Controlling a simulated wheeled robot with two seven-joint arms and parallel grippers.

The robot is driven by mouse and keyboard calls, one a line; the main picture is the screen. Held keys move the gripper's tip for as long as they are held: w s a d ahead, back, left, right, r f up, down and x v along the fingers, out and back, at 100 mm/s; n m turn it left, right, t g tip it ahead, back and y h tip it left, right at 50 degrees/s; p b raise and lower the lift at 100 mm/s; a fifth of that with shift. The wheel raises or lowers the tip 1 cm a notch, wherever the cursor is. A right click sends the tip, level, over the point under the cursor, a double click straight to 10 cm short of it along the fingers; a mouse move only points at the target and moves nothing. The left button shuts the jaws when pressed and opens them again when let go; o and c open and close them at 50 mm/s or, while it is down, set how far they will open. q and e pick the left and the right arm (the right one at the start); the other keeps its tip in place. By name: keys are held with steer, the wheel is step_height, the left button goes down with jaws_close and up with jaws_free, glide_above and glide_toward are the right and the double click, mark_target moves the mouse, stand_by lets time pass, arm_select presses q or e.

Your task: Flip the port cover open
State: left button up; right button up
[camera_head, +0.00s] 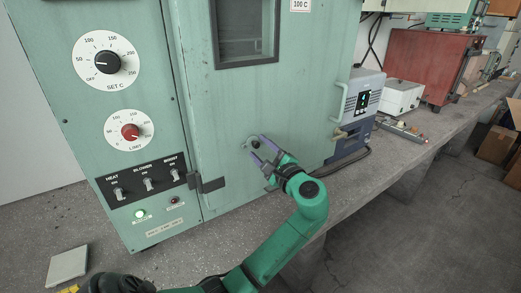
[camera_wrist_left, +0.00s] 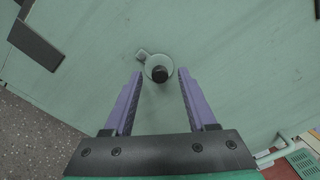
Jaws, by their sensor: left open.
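The port cover (camera_wrist_left: 152,62) is a small pale round disc on the green oven door, with a dark round knob or opening (camera_wrist_left: 160,74) at its lower middle and a small tab (camera_wrist_left: 143,55) at its upper left. It also shows small in the head view (camera_head: 252,140), partly behind my fingers. My left gripper (camera_head: 258,149) is open, with its two purple fingers pointing at the door. In the wrist view the left gripper (camera_wrist_left: 160,76) has one finger on each side of the cover, with gaps; I cannot tell whether the tips touch the door. My right gripper is not in view.
The oven door (camera_head: 300,100) has a window (camera_head: 247,32) above and a handle (camera_head: 341,103) at its right. A latch or hinge bracket (camera_head: 207,184) sits at its left edge. A control panel (camera_head: 105,130) is further left. A grey-blue instrument (camera_head: 362,95) stands right.

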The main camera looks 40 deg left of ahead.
arm_select(q)
steer(key=b+v, duration=0.2)
steer(key=v, duration=1.2)
steer(key=shift+d+b, duration=0.15)
steer(key=shift+b, duration=0.15)
steer(key=shift+s, duration=0.15)
